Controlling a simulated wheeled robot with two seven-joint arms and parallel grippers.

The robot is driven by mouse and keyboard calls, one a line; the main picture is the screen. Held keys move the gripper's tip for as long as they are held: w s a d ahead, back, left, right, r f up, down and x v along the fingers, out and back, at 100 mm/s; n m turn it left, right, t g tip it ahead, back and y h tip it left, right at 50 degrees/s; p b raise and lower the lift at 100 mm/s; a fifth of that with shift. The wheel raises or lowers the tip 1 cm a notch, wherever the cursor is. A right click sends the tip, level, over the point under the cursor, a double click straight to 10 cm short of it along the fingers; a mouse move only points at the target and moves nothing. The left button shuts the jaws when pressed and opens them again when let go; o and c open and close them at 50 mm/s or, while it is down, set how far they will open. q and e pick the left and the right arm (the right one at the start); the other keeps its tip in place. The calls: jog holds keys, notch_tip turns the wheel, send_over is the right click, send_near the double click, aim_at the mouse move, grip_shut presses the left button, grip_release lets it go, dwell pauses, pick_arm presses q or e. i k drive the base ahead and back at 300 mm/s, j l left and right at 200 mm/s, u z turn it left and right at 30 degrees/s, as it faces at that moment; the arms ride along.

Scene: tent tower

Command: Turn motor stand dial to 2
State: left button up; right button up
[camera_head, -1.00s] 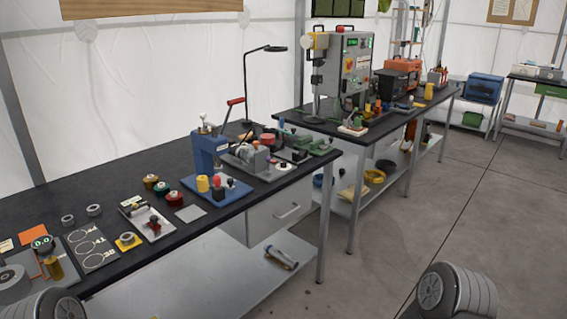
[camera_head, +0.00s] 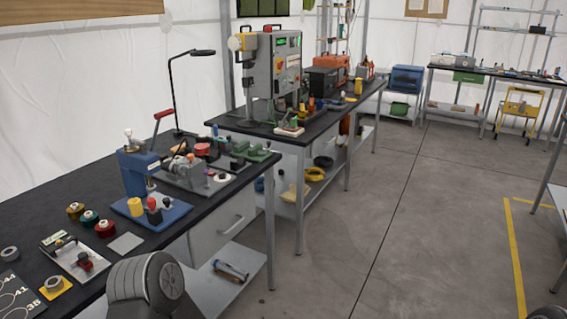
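I cannot tell for sure which item is the motor stand. A tall grey machine (camera_head: 271,80) with a control panel and a green lit display stands on the second bench. Its front carries small coloured controls, too small to read as a dial. On the nearer bench, a grey motor-like unit (camera_head: 185,172) sits beside a blue press (camera_head: 137,172) with a red lever. No dial number is legible. Ribbed parts of my arms show at the bottom, but neither gripper is in view.
The near black bench (camera_head: 60,210) holds coloured spools, a lamp (camera_head: 190,54) and small fixtures. The second bench (camera_head: 325,118) stands behind it. The grey floor (camera_head: 410,215) to the right is open, with a yellow line (camera_head: 515,255). A yellow cart (camera_head: 517,108) stands farther back.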

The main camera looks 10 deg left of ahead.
aim_at(221, 175)
jog(key=i+j+z, duration=0.3)
jog(key=i+j, duration=0.15)
jog(key=j, duration=0.15)
jog(key=i+j+z, duration=0.15)
jog(key=j, duration=0.2)
jog(key=i+j+z, duration=0.15)
jog(key=i+j, duration=0.1)
jog(key=j, duration=0.1)
